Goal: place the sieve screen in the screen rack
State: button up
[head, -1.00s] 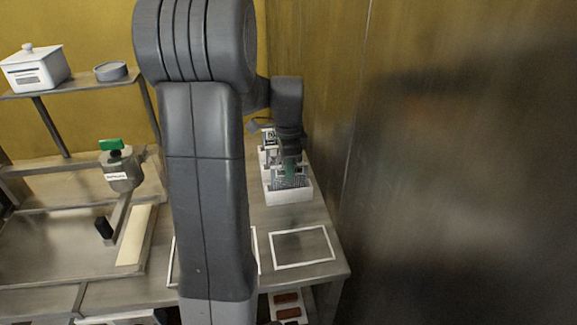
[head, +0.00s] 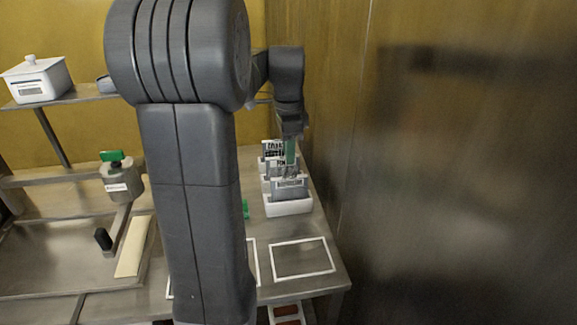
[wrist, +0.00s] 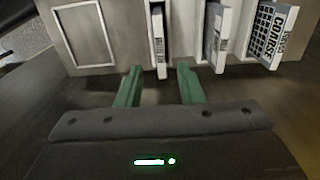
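The white screen rack (head: 289,207) stands on the steel table near the right wall. Several sieve screens stand upright in a row in it. The front screen (head: 289,190) is nearest me; another screen (head: 272,149), with a dark grid and label, stands at the back. In the wrist view, the edges of the front screen (wrist: 158,42), a middle screen (wrist: 217,38) and the screen marked COARSE (wrist: 270,34) show side by side.
A white outlined rectangle (head: 302,259) marks clear table in front of the rack. A green item (head: 245,209) shows partly behind my arm. A pot with a green top (head: 121,178) stands left. The steel wall (head: 450,180) is close on the right.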

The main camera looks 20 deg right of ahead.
jog(key=shift+r, duration=1.45)
